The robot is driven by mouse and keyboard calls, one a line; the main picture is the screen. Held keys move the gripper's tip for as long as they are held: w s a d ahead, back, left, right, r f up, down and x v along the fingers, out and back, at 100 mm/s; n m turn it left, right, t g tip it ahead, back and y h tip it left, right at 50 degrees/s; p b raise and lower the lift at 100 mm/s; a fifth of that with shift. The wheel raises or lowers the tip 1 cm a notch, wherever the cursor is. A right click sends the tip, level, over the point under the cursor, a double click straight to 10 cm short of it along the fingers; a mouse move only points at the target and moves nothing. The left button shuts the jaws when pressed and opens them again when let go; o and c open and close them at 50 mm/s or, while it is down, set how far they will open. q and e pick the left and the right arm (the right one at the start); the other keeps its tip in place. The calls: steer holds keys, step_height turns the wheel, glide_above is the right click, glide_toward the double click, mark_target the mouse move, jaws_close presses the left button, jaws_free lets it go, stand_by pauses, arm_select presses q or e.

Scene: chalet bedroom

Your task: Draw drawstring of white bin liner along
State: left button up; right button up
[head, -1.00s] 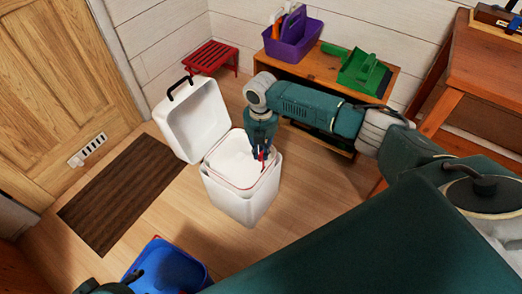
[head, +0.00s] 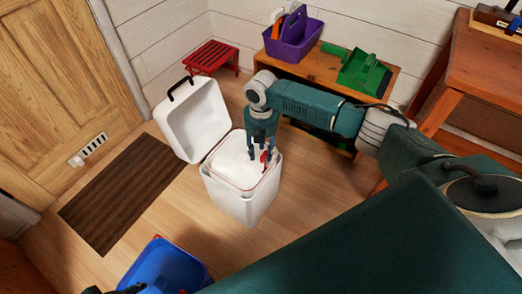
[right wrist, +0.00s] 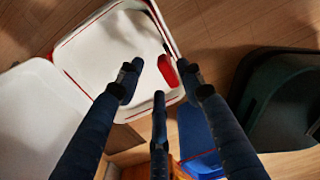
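The white bin (head: 245,205) stands on the floor with its lid (head: 190,120) swung open to the left. A white bin liner (head: 232,165) lines it, with a thin red drawstring along its rim. A red drawstring tab (head: 264,157) stands up at the right part of the opening; it also shows in the right wrist view (right wrist: 168,72). My right gripper (head: 262,156) points down over the bin, its fingers spread around and beside the tab. In the right wrist view the fingers (right wrist: 158,82) are apart. A dark piece of my left arm shows at the bottom left edge; its fingers are unclear.
A blue bucket (head: 168,268) stands in front. A low wooden shelf (head: 300,70) with a purple caddy (head: 295,38) and green dustpan (head: 365,72) is behind. A red stool (head: 208,57) and brown mat (head: 115,200) are left. Floor between mat and bin is clear.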

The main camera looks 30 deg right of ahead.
step_height(320, 180, up, 12)
stand_by(0.4)
steer(key=shift+f, duration=0.1)
